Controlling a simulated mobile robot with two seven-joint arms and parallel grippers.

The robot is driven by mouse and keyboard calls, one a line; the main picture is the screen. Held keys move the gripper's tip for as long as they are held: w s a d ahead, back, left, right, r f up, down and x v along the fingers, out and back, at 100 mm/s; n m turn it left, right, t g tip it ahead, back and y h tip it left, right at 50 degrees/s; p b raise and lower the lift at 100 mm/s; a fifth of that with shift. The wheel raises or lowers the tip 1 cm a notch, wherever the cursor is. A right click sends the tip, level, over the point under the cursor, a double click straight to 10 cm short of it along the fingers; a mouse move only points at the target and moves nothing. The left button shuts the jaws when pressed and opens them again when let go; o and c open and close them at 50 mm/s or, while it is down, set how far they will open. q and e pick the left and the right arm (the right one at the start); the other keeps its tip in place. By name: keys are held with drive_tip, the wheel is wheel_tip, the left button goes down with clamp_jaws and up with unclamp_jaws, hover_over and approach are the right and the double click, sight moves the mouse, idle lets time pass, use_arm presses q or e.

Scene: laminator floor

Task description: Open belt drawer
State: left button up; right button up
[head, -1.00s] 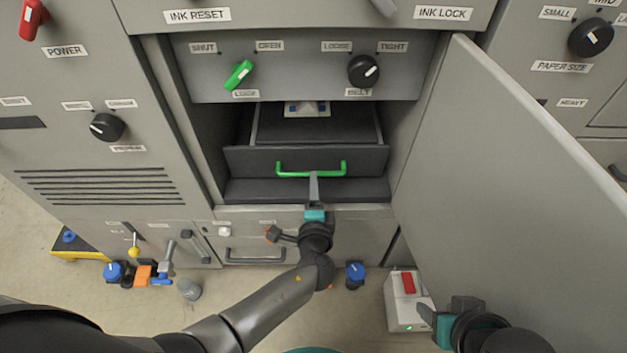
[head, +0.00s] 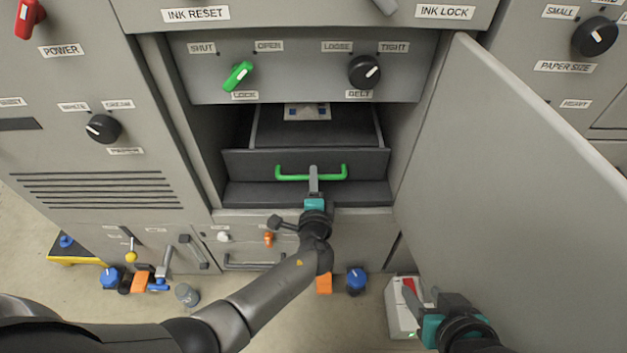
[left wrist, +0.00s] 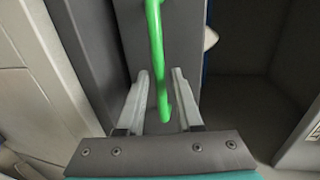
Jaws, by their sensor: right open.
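The belt drawer (head: 240,163) is a dark box with a green bar handle (head: 286,174), low in the open machine bay. Part of the top behind its front shows; how far out it stands I cannot tell. My left gripper (head: 314,178) is at the middle of the handle. In the left wrist view, the handle (left wrist: 155,45) runs between the two spread fingers of the left gripper (left wrist: 160,98), with a gap on each side. My right gripper (head: 424,298) is open and empty at the lower right, in front of the open door.
A large grey door (head: 500,170) stands open on the right of the bay. A panel above holds a green lock knob (head: 237,76) and a black belt knob (head: 364,71). A white box (head: 397,320) with a red top is on the floor near my right gripper.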

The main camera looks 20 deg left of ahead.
use_arm(q)
clamp_jaws()
idle(1.1)
